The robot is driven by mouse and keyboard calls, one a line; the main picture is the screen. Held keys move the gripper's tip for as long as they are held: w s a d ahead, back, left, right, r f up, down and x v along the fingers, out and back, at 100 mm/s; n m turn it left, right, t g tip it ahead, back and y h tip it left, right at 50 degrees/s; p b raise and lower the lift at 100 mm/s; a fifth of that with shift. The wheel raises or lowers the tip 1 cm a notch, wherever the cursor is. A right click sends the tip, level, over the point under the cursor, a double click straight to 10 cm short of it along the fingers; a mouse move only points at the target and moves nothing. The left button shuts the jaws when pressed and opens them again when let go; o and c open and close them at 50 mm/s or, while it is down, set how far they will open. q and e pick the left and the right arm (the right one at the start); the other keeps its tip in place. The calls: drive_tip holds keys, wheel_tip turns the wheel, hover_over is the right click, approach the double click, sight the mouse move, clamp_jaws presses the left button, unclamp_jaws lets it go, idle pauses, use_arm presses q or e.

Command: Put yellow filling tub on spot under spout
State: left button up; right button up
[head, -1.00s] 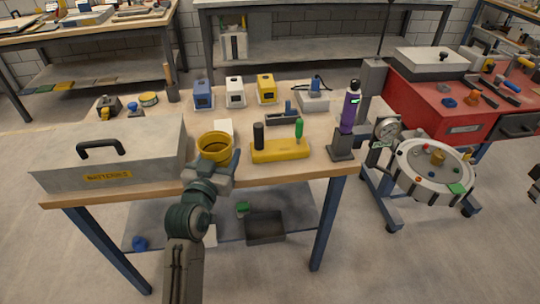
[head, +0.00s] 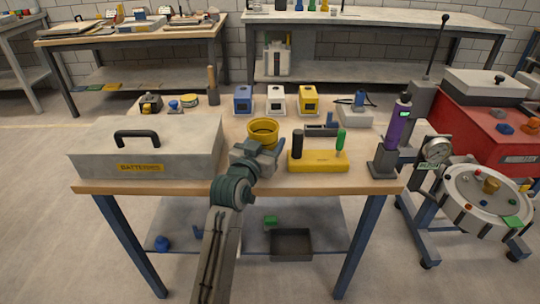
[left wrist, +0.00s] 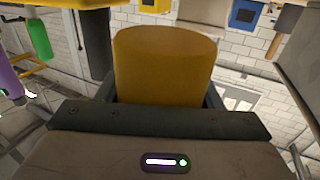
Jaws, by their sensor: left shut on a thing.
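The yellow filling tub (head: 263,133) is a round, open-topped tub above the middle of the wooden table. My left gripper (head: 257,152) is shut on its near side. In the left wrist view the tub (left wrist: 165,65) fills the middle, between the fingers. I cannot tell whether its base touches the table. A purple cylinder (head: 398,122) is mounted on a dark stand (head: 383,163) at the table's right end; I cannot make out a spout or a marked spot. My right gripper is not in view.
The grey batteries box (head: 190,158) stands left of the tub. A yellow block (head: 318,166) with a black post and green handle is close on the right. Blue, white and yellow boxes (head: 275,100) stand behind. A round wheeled unit (head: 485,205) is beyond the table's right edge.

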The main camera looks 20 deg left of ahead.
use_arm(q)
wheel_tip(320, 180, down, 3)
drive_tip(key=shift+f, duration=0.6)
drive_tip(key=o, duration=1)
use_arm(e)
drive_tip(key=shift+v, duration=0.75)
